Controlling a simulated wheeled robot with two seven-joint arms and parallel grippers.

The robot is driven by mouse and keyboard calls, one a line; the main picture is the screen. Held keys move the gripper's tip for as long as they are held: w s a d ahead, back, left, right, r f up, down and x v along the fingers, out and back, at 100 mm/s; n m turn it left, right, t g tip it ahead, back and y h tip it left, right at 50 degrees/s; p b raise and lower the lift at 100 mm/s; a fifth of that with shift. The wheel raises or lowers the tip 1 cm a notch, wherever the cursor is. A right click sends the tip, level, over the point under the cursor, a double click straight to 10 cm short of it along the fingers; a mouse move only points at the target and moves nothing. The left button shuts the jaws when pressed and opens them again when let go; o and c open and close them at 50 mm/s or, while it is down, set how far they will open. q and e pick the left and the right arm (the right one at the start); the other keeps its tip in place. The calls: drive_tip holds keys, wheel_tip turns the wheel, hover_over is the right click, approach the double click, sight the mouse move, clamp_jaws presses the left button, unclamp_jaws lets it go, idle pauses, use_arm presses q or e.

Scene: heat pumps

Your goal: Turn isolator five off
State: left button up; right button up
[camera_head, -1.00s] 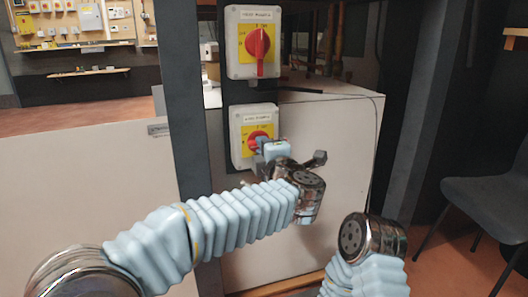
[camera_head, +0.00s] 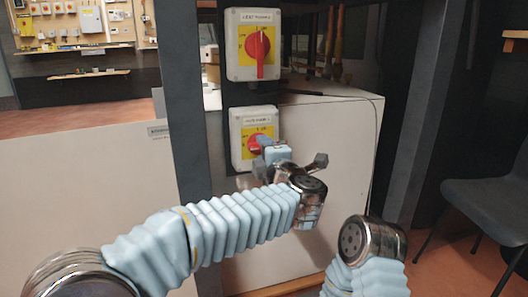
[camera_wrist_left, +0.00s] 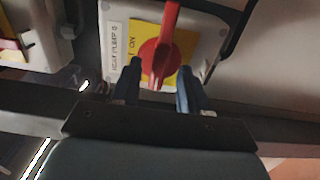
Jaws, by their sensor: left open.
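My right gripper is out of view.
Another isolator (camera_head: 236,60) with a red handle pointing down is mounted just above. A dark post (camera_head: 184,110) stands to the left. White panels (camera_head: 95,200) lie behind, and a dark chair (camera_head: 490,210) stands at the right.

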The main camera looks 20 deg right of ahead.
use_arm(q)
drive_tip(key=s, duration=1.3)
drive_tip(key=shift+s+d, duration=0.15)
drive_tip(key=shift+d, duration=0.1)
